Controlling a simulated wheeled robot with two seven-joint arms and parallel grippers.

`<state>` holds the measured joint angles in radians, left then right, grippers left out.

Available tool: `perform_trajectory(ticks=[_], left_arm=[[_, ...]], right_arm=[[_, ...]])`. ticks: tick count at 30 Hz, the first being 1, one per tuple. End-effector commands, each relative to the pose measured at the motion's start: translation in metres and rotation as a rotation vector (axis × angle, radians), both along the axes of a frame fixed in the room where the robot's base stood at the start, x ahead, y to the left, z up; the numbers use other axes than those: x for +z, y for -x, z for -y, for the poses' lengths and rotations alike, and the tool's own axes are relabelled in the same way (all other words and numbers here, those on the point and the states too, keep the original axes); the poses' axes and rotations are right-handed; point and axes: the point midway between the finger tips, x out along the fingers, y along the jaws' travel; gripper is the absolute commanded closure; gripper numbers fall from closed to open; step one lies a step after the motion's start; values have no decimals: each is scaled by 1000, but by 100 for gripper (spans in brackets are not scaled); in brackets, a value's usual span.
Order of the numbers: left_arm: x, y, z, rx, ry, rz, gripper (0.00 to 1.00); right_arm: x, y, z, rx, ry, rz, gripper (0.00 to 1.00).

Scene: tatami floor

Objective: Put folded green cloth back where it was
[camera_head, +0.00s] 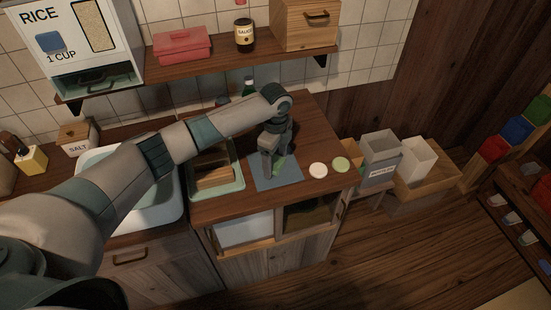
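My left gripper (276,162) points down over a blue-grey mat (262,183) on the wooden counter. A small patch of green (278,168), which looks like the folded green cloth, shows at its fingertips, over the mat. The fingers hide much of it, and I cannot tell whether they grip it or whether it touches the mat. My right gripper is not in view.
A pale green tray (236,188) with wooden pieces lies left of the mat. A white round item (318,170) and a green round item (341,164) lie to its right. A green bottle (249,86) stands behind my arm. A shelf (200,69) hangs above.

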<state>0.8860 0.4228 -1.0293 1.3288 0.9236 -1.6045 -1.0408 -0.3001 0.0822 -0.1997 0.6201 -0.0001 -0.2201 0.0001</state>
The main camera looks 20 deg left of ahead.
Motion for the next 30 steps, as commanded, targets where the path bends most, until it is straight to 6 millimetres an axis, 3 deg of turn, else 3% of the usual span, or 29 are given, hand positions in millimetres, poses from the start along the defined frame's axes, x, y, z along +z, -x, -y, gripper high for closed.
perform_trajectory(ticks=[8, 13, 30], left_arm=[[4, 0, 0, 0, 0, 1, 27], [18, -1, 0, 0, 2, 3, 27], [109, -1, 0, 0, 0, 2, 27]], right_arm=[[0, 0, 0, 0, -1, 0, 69], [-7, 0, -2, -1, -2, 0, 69], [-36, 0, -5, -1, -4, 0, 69]])
